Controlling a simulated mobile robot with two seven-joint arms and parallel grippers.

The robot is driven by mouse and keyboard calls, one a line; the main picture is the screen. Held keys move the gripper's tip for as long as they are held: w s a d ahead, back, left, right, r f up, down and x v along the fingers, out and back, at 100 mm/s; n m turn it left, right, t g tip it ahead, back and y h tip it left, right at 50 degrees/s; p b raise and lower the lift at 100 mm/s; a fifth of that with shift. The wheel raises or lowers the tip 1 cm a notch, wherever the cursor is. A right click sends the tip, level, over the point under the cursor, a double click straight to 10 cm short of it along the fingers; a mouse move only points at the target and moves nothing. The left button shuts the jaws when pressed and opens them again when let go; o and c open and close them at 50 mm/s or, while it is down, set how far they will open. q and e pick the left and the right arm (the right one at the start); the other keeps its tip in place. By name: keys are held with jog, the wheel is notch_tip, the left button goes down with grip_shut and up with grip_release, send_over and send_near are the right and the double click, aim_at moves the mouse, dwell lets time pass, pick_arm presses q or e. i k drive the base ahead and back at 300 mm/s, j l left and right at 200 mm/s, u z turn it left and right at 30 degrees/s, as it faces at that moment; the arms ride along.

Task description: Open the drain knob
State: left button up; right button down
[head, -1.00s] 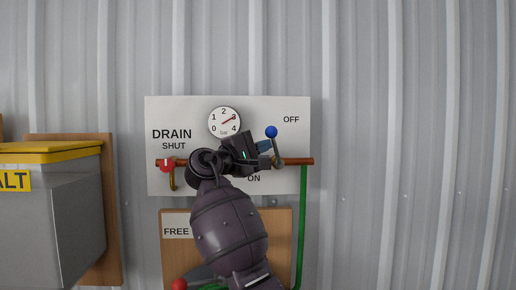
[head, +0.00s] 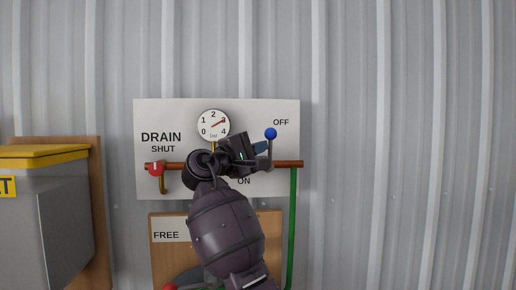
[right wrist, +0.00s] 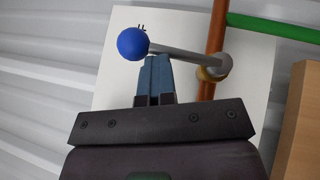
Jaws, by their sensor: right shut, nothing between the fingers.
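The red drain knob (head: 156,169) sits on the copper pipe at the left, below the words DRAIN and SHUT on the white panel (head: 285,145). A bent brass spout hangs under it. My right gripper (head: 261,147) is well to the right of the knob. It is shut and empty, its blue fingertips against or very close to the rod of a lever with a blue ball (head: 271,134). This lever stands nearly upright between OFF and ON. In the right wrist view, the blue ball (right wrist: 132,44) is just beyond the fingertips (right wrist: 158,62). My left gripper is out of view.
A round gauge (head: 213,125) reads about 3. A green hose (head: 292,225) runs down from the pipe's right end. A wooden board with a FREE label (head: 167,235) is below, partly behind my right arm. A grey box with a yellow lid (head: 45,151) stands at the left.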

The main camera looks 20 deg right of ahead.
aim_at(156, 169)
jog(key=k+j, duration=0.1)
jog(key=j, duration=0.35)
jog(key=k+j, duration=0.1)
jog(key=j, duration=0.35)
jog(key=k+j, duration=0.1)
jog(key=j, duration=0.3)
